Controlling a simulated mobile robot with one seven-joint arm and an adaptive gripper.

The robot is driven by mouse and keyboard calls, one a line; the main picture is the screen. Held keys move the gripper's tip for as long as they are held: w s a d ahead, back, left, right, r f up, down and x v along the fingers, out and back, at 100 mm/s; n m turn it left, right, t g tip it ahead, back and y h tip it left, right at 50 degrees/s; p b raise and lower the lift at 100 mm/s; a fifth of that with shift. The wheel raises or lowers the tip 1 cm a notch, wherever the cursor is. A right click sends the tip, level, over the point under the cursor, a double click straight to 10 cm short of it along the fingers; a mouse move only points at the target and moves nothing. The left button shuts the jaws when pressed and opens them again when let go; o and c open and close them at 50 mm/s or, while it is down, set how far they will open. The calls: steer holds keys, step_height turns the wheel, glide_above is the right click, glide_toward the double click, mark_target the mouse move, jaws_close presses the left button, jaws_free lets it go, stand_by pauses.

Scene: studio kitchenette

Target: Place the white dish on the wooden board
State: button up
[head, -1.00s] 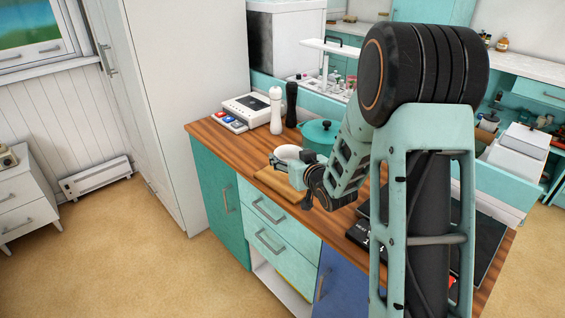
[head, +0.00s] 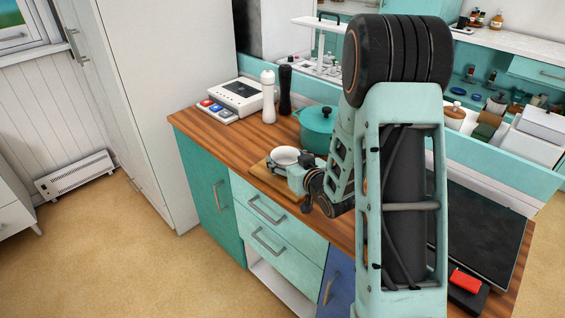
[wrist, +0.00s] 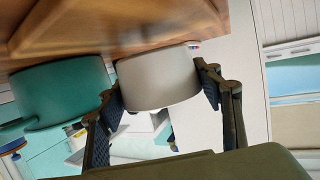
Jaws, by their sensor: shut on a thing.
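The white dish (head: 285,155) is a small round bowl, seen at the back of the wooden board (head: 258,168). My gripper (head: 291,168) is shut on the dish from its right side in the head view. In the wrist view the dish (wrist: 158,78) sits between the two fingers of my gripper (wrist: 160,88), and that view is roughly upside down. The board (wrist: 120,22) fills the top of the wrist view, close to the dish's base. I cannot tell whether the dish touches the board. My arm hides the board's right part in the head view.
A teal pot (head: 317,128) stands just behind the dish, near a dark mill (head: 285,90) and a white mill (head: 268,97). A white device (head: 236,93) is at the counter's back left. A dark hob (head: 485,228) lies to the right. The counter's left front is clear.

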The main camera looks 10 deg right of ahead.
step_height(320, 180, down, 2)
steer(key=shift+r, duration=0.1)
steer(key=shift+f+b, duration=0.2)
steer(key=shift+b, duration=0.2)
steer(key=o, duration=1.4)
steer(key=shift+r, duration=0.15)
